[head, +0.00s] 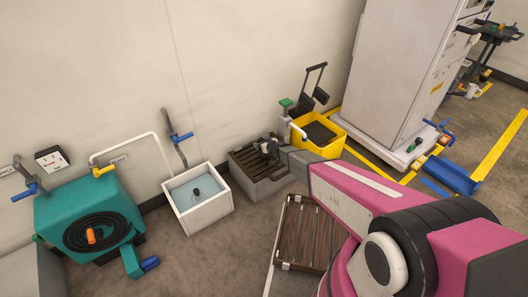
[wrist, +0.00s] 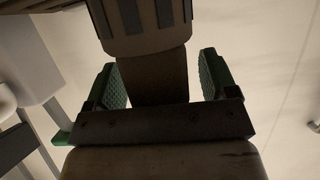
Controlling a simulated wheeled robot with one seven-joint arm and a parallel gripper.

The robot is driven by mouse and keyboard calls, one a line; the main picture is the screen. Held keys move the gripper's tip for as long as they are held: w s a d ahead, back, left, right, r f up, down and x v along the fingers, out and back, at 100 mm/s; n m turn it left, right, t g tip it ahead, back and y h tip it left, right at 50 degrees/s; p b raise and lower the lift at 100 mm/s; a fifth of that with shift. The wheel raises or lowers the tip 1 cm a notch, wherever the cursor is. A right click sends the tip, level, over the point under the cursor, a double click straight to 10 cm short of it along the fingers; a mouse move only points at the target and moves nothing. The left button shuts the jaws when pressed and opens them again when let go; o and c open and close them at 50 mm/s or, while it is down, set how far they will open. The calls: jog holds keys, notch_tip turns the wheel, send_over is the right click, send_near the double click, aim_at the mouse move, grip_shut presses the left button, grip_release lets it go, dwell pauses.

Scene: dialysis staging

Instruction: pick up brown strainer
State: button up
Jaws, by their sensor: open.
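A brown slatted piece, which looks like the brown strainer (head: 244,164), sits on a low grey box against the wall in the head view. My gripper (head: 268,147) is at the strainer's right side, partly covering it. In the wrist view, a brown neck with a wider slotted part above it, apparently the strainer (wrist: 152,78), shows between the green pads of my gripper (wrist: 160,66). The jaws are open, with a gap on each side of the neck. Whether they touch it anywhere is hidden.
A white water basin (head: 208,220) and a teal hose-reel unit (head: 92,218) stand to the left. A yellow bucket (head: 328,148) and a tall grey cabinet (head: 400,75) stand to the right. A brown slatted pallet (head: 303,235) lies in front. The wall is close behind.

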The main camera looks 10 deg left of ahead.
jog(key=c, duration=1)
jog(key=shift+c, duration=0.2)
